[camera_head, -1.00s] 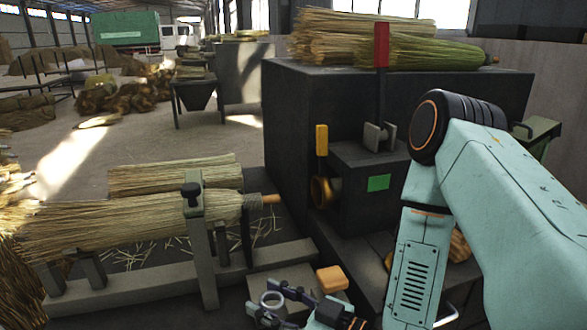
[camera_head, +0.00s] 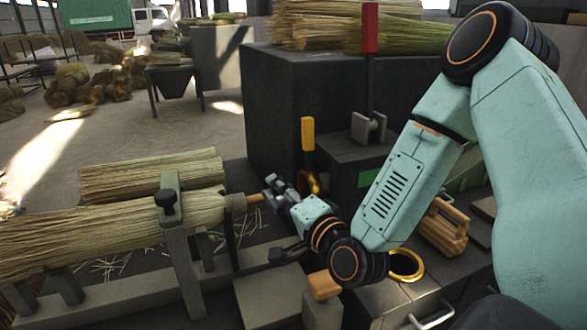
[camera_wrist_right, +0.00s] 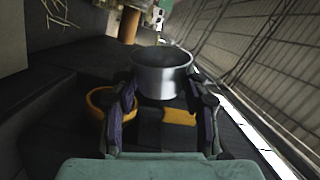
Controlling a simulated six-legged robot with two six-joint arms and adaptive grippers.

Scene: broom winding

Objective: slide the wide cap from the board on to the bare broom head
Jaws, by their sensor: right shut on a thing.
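The bare broom head (camera_head: 100,235) is a long straw bundle lying in a clamp at the left of the head view. Its bound neck and short orange-brown stick (camera_head: 254,198) point right. The stick also shows at the top of the wrist view (camera_wrist_right: 130,25). My right gripper (camera_head: 274,189) is just right of the stick's end. In the wrist view it is shut on the wide cap (camera_wrist_right: 162,76), a silvery open ring, held between its two fingers. The cap appears apart from the stick. In the head view the cap is mostly hidden by the fingers. My left gripper is not in view.
The clamp post (camera_head: 180,245) stands over the bundle. A dark machine (camera_head: 300,100) with a red lever (camera_head: 370,28) and yellow lever (camera_head: 307,133) rises behind my gripper. A gold ring (camera_head: 418,274) and wooden block (camera_head: 324,284) are nearer, around my arm.

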